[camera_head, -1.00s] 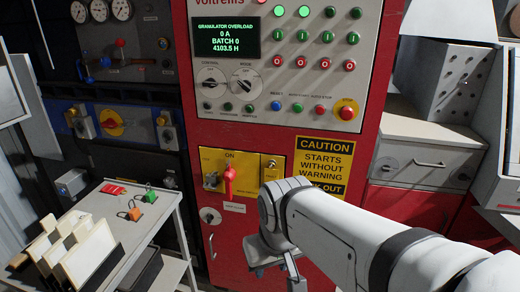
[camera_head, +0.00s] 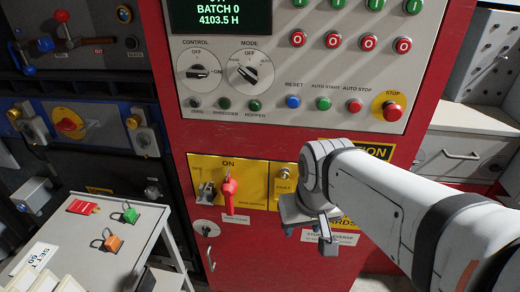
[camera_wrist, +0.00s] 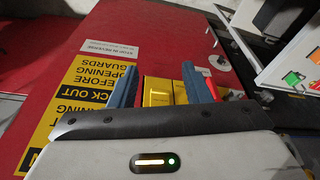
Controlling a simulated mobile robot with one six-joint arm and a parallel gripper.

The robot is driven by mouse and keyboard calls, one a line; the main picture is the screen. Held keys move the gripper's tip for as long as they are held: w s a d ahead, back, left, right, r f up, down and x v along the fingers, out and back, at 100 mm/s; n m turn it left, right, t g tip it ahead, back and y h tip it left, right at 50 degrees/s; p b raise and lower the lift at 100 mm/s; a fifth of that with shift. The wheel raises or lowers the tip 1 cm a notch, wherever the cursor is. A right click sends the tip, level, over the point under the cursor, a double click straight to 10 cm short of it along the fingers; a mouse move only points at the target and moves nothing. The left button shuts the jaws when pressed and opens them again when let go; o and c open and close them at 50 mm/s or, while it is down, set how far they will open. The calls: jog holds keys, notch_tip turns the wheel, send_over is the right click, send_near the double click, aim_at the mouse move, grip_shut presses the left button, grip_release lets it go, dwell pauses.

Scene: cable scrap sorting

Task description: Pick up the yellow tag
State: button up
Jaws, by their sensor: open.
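I cannot make out a separate yellow tag in either view. A yellow switch plate (camera_head: 258,192) with a red handle (camera_head: 229,187) is on the red cabinet's front. My gripper (camera_head: 308,238) hangs in front of the cabinet, just right of and below this plate, and hides part of the caution signs. In the wrist view my gripper (camera_wrist: 160,88) has its two fingers apart, with nothing held. A yellow surface (camera_wrist: 158,92) on the cabinet shows behind and between the fingers.
A grey cart (camera_head: 150,222) at the lower left carries a red tag (camera_head: 82,207), a green padlock (camera_head: 130,215), an orange padlock (camera_head: 113,243) and cream cards (camera_head: 22,284), cut off by the frame. The red cabinet (camera_head: 270,265) stands close ahead. Drawers (camera_head: 460,155) are at right.

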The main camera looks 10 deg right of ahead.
aim_at(284, 175)
jog(key=shift+o, duration=1.4)
jog(key=shift+m, duration=0.4)
jog(key=w, duration=0.1)
jog(key=w+d, duration=0.1)
jog(key=w, duration=0.2)
jog(key=shift+w+d+r+b, duration=0.2)
jog(key=shift+w+r+b, duration=0.05)
jog(key=shift+w+b, duration=0.15)
jog(key=o, duration=0.4)
jog(key=w+m, duration=0.1)
jog(key=w, duration=0.3)
jog(key=w+a+t+b, duration=0.1)
jog(key=w, duration=0.3)
jog(key=w+m+h, duration=0.1)
jog(key=w, duration=0.4)
jog(key=shift+w+a+r+m, duration=0.1)
jog(key=shift+a+r+m, duration=0.05)
jog(key=shift+a+m, duration=0.15)
jog(key=shift+c, duration=0.2)
jog(key=shift+t, duration=0.3)
jog(key=shift+d+x, duration=0.2)
jog(key=shift+x, duration=1.65)
jog(key=shift+d+x, duration=0.25)
jog(key=shift+x, duration=1.65)
